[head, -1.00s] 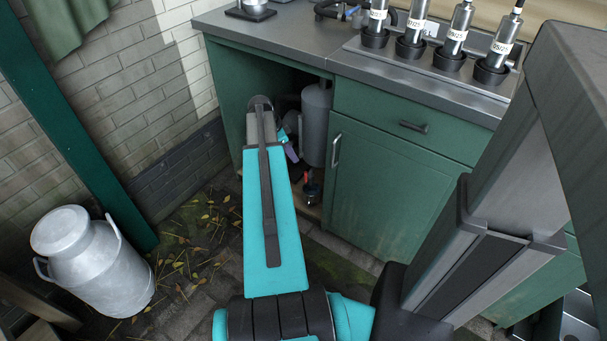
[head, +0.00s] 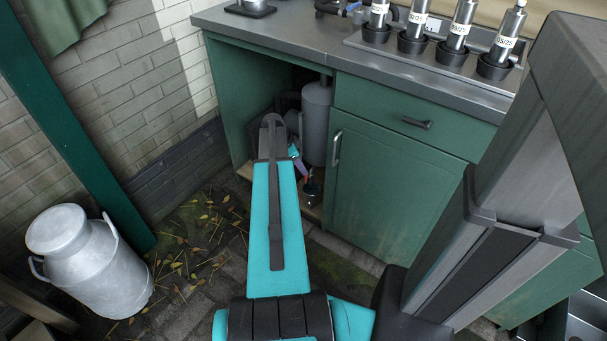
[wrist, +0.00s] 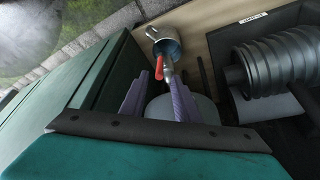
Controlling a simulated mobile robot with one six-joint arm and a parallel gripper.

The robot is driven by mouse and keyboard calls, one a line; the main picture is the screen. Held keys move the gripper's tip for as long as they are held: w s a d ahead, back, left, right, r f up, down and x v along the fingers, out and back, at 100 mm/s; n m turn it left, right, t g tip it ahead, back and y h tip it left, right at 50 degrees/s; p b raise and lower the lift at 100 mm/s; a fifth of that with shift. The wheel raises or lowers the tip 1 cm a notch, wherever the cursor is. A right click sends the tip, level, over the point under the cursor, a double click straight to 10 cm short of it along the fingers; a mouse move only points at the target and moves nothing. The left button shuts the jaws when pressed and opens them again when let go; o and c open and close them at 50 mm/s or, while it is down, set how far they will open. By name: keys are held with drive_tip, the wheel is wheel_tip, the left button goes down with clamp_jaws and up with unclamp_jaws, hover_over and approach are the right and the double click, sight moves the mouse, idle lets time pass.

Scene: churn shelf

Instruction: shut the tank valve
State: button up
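The grey tank (head: 316,125) stands upright inside the open bay of the green cabinet. In the wrist view its rounded body (wrist: 158,108) shows partly behind my fingers. The valve's red lever (wrist: 159,68) sits beside a short metal spout, just beyond my fingertips. A small metal cup (wrist: 164,42) is close to the spout. My gripper (wrist: 159,82) is open, with its two purple fingers apart on either side of the spout line. I cannot tell whether either finger touches the lever. In the head view my gripper (head: 300,168) is small and partly hidden by my arm.
A ribbed dark hose or canister (wrist: 275,65) lies right of the tank in the wrist view. The closed cabinet door (head: 385,190) bounds the bay on the right. A milk churn (head: 88,260) stands on the floor at left. Several metal cylinders (head: 458,35) stand on the counter.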

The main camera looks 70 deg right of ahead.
drive_tip(key=x, duration=0.4)
drive_tip(key=shift+f+b, duration=0.15)
drive_tip(key=shift+b, duration=0.2)
drive_tip(key=shift+c, duration=0.5)
clamp_jaws()
